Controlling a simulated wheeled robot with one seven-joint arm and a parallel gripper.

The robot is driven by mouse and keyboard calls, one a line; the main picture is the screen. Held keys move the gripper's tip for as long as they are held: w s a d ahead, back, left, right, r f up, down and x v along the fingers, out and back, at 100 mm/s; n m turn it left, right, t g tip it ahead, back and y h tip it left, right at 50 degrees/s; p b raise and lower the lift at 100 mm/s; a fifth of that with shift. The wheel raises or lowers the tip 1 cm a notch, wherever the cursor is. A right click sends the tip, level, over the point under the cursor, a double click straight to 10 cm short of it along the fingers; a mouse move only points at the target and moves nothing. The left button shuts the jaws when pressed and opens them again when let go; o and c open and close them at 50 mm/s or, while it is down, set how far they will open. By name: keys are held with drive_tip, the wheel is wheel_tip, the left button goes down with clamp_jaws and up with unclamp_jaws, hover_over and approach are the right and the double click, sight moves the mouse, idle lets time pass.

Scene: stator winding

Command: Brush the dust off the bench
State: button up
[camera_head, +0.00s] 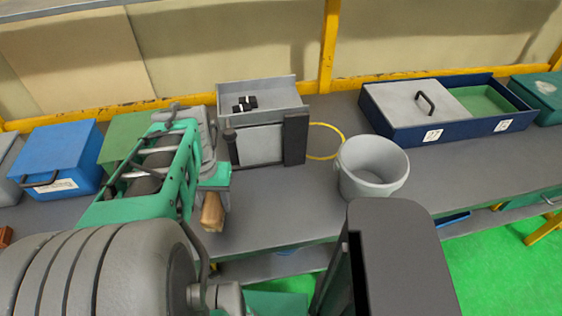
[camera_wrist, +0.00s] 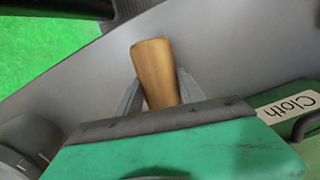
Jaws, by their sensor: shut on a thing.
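My gripper (camera_head: 214,188) hangs over the front part of the grey bench (camera_head: 275,205), left of the middle. It is shut on a wooden-handled tool, probably the brush (camera_head: 212,212). In the wrist view the tan handle (camera_wrist: 155,70) stands up between the two grey fingers of my gripper (camera_wrist: 158,88). The bristles do not show in either view. I cannot tell whether the tool touches the bench. No dust can be made out on the bench, and my arm hides part of its left side.
A grey open-topped unit (camera_head: 262,105) holds small black parts. A yellow ring (camera_head: 325,141) and pale bucket (camera_head: 372,168) are to its right. A blue case (camera_head: 400,125) lies back right. A blue box (camera_head: 62,160) and green Cloth box (camera_wrist: 300,123) stand left.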

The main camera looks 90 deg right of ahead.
drive_tip(key=shift+r+p, duration=1.45)
drive_tip(key=shift+r, duration=0.75)
